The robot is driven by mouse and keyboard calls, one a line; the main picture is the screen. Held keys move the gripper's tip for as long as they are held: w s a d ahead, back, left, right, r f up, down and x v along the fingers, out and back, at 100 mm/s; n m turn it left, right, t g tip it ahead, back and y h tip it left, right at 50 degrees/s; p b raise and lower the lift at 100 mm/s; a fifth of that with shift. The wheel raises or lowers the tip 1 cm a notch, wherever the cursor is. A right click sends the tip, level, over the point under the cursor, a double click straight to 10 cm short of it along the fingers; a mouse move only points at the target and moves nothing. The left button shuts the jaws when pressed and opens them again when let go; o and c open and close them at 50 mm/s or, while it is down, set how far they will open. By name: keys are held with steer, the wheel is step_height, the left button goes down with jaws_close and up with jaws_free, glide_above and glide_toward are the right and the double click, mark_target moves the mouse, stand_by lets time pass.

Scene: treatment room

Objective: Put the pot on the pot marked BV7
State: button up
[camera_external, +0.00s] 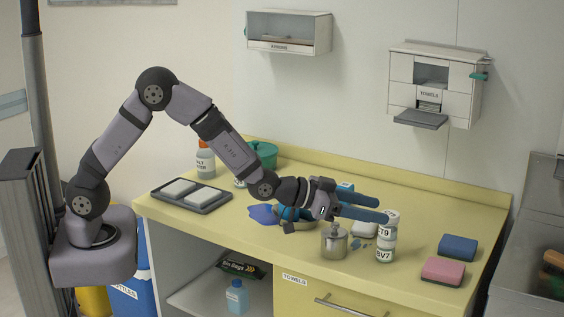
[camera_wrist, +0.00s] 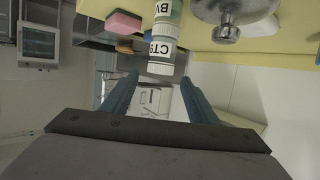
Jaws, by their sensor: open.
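A white pot marked CT9 (camera_external: 389,229) stands upright on the white pot marked BV7 (camera_external: 384,253), near the counter's front right. The wrist view shows the stack upside down, with the CT9 pot (camera_wrist: 160,47) below the partly cut-off BV pot (camera_wrist: 168,12). My gripper (camera_external: 380,209) is open, its blue fingers pointing right at about the height of the CT9 pot's lid. In the wrist view, the CT9 lid appears between and just beyond the fingertips (camera_wrist: 160,80). Nothing shows in the gripper's grasp. One finger partly covers the lid in the external view.
A lidded metal jar (camera_external: 334,243) stands left of the stack. Pink (camera_external: 443,271) and blue (camera_external: 458,247) sponges lie to the right. A grey tray (camera_external: 191,207) and an orange-capped bottle (camera_external: 205,160) are at the left. Items behind my gripper are partly hidden.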

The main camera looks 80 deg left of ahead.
steer(key=b+v, duration=0.1)
steer(key=v, duration=0.6)
steer(key=s+a+f+g+y, duration=0.1)
steer(key=s+a+f+g, duration=0.3)
steer(key=s+f+g, duration=0.55)
steer(key=s+a+f+g, duration=0.2)
steer(key=s, duration=1)
steer(key=s+a+f+n+g, duration=0.1)
steer(key=s+a+f+g, duration=0.1)
steer(key=s, duration=1.1)
steer(key=shift+f+g+y, duration=0.2)
steer(key=shift+g+y, duration=0.1)
steer(key=shift+g, duration=0.25)
steer(key=shift+a+r, duration=0.1)
step_height(320, 180, up, 3)
steer(key=p, duration=0.3)
steer(key=shift+r, duration=0.15)
